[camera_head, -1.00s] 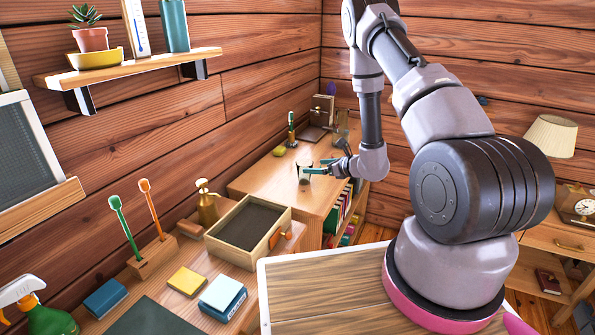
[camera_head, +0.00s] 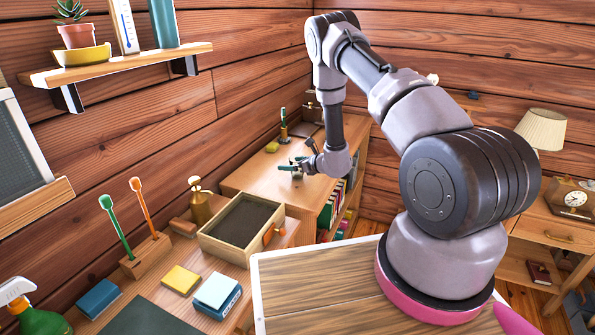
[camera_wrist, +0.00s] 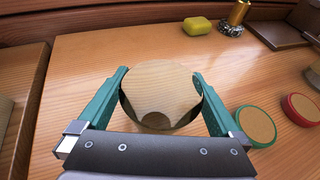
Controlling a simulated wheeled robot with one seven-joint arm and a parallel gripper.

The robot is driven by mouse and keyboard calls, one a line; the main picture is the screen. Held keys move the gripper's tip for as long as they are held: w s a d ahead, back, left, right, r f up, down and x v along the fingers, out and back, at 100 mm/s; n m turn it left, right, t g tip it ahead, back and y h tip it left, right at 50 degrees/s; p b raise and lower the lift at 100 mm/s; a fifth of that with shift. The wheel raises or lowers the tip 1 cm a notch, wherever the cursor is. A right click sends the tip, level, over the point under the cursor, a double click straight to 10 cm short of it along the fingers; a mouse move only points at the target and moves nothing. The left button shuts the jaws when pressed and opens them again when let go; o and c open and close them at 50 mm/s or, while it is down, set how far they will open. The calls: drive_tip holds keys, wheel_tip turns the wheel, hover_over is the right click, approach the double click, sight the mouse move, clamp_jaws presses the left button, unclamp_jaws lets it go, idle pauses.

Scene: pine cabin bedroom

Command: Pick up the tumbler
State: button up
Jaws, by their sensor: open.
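The tumbler (camera_wrist: 160,90) stands on the wooden shelf top, seen from above in the wrist view as a round shape with a pale, wood-toned middle and dark sides. My gripper (camera_wrist: 160,73) is open, with one green finger on the left of the tumbler and one on the right. Whether either finger touches it I cannot tell. In the head view my gripper (camera_head: 292,164) is low over the far shelf top, and the tumbler (camera_head: 297,175) is mostly hidden by it.
A green-rimmed disc (camera_wrist: 255,126) and a red-rimmed disc (camera_wrist: 302,109) lie right of the gripper. A yellow block (camera_wrist: 198,26) and a brass-coloured item (camera_wrist: 237,14) are farther back. An open wooden box (camera_head: 242,220) sits on the nearer desk.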

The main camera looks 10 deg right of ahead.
drive_tip(key=c, duration=1.4)
